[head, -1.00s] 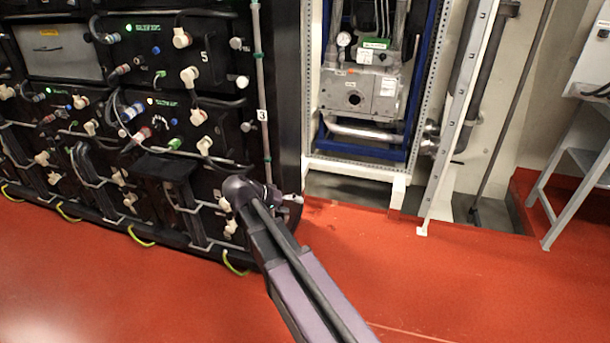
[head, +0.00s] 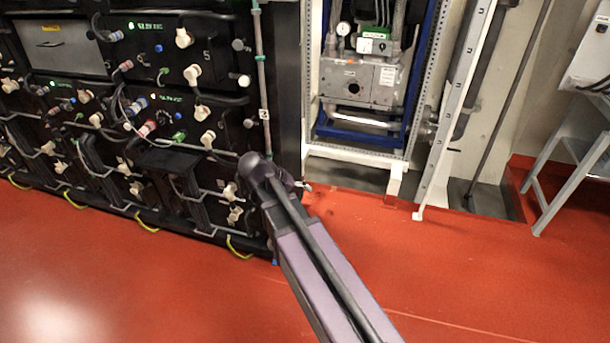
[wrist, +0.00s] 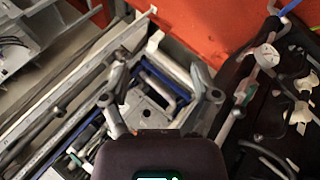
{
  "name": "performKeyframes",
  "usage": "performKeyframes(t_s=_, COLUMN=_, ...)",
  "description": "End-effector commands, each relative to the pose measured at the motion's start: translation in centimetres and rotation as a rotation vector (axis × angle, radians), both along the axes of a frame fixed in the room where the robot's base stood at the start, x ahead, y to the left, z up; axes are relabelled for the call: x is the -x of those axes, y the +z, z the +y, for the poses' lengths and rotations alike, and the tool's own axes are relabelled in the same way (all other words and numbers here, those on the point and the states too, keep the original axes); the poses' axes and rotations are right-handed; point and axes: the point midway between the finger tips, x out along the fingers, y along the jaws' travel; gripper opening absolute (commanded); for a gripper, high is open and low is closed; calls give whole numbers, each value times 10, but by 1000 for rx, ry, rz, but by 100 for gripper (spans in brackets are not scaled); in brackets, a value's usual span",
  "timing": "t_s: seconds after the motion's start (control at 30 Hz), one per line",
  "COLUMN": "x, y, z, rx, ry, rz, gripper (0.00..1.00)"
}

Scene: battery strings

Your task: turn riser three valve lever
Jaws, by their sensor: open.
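A thin grey riser pipe (head: 259,62) runs down the right edge of the black battery rack, with a white tag reading 3 (head: 263,114). In the wrist view a pipe with a blue end (wrist: 290,6) and a round white face (wrist: 267,56) with a red mark lies to the right of my gripper. I cannot clearly make out a valve lever. My gripper (wrist: 158,68) is open, with its fingers apart and nothing between them. In the head view it is mostly hidden beyond my wrist, near the rack's lower right corner.
The battery rack (head: 150,160) has many protruding connectors and cables. A pump unit in a blue frame (head: 410,100) stands behind to the right. A slanted white rail (head: 455,110) and a grey stand (head: 560,150) are farther right. The red floor (head: 120,290) in front is clear.

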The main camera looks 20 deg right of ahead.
Motion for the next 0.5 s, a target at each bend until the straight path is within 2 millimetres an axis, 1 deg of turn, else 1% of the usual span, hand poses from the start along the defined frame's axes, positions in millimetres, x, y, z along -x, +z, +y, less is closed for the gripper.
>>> performKeyframes(t_s=0.03, x=2, y=8, z=-1, rx=-10, ry=0, rz=4, gripper=78)
performKeyframes(t_s=0.5, x=18, y=36, z=-4, rx=-105, ry=19, rz=46, gripper=78)
